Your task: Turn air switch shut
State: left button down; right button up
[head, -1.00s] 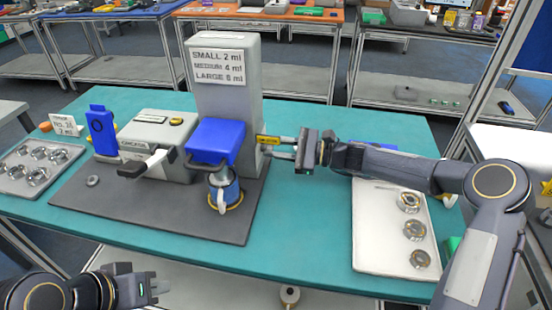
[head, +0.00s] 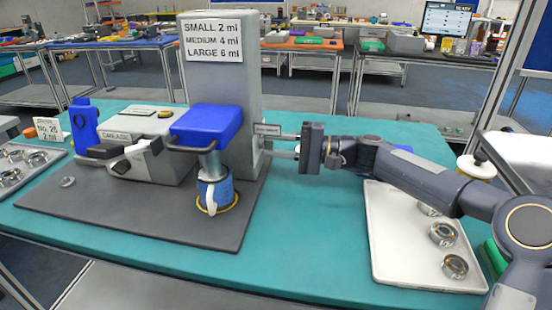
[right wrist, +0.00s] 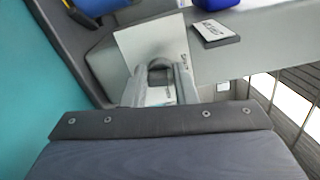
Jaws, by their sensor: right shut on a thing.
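The air switch is a dark rounded knob (right wrist: 160,72) on a pale plate, seen in the right wrist view. It sits on the right side of the tall grey tower (head: 222,90), and in the head view the fingers hide it. My right gripper (head: 272,145) reaches in from the right, its two fingers level against that side, just below a small label plate (head: 267,129). In the right wrist view the fingers (right wrist: 160,85) are shut on the knob, one on each side. The knob's exact angle is hard to tell. My left gripper is out of view.
A blue-topped press head (head: 207,122) with a blue cup (head: 214,192) under it stands left of my gripper. A grey grease box (head: 150,150) is further left. A white tray (head: 395,245) with metal rings lies at the right. The teal table (head: 310,215) is clear between.

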jog(key=shift+f+n+b, duration=0.15)
jog(key=shift+n+b, duration=0.95)
jog(key=o, duration=1)
jog(key=shift+c, duration=0.2)
jog(key=d, duration=0.2)
jog(key=s+d, duration=0.1)
jog(key=d, duration=0.4)
jog(key=shift+s+d, duration=0.3)
jog(key=shift+d, duration=0.05)
